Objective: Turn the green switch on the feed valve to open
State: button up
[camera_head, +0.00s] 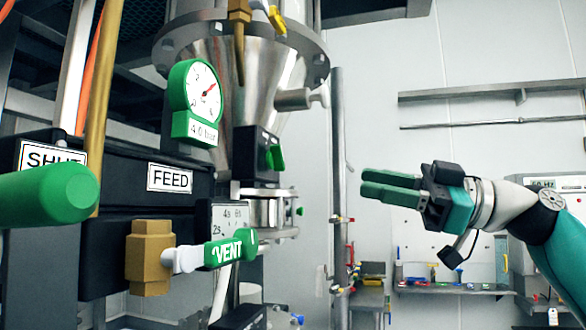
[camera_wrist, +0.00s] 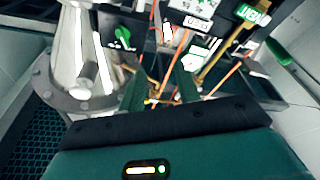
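A black housing with a white FEED label (camera_head: 170,178) stands at the left of the head view. A large green handle (camera_head: 45,194) crosses in front of it, near the SHUT label (camera_head: 52,158). A smaller green switch (camera_head: 275,156) sits on a black box under the steel hopper; a green knob on a black box also shows in the wrist view (camera_wrist: 122,37). I cannot tell for certain which green part is the feed valve's switch. My gripper (camera_head: 364,184) is to the right of these, pointing left, touching nothing. Its green fingers are apart and empty in the wrist view (camera_wrist: 160,88).
A green VENT lever (camera_head: 230,250) on a brass valve (camera_head: 150,256) juts out low in front. A green-rimmed gauge (camera_head: 197,100) hangs above. A vertical metal post (camera_head: 339,140) stands between the machine and my gripper in the picture. A shelf (camera_head: 450,290) is behind.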

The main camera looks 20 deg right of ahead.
jog(key=n+y, duration=0.1)
jog(key=y, duration=0.1)
send_near(276, 158)
jog(key=x, duration=0.7)
jog(key=shift+w+g, duration=0.4)
jog(key=shift+r, duration=0.1)
grip_shut()
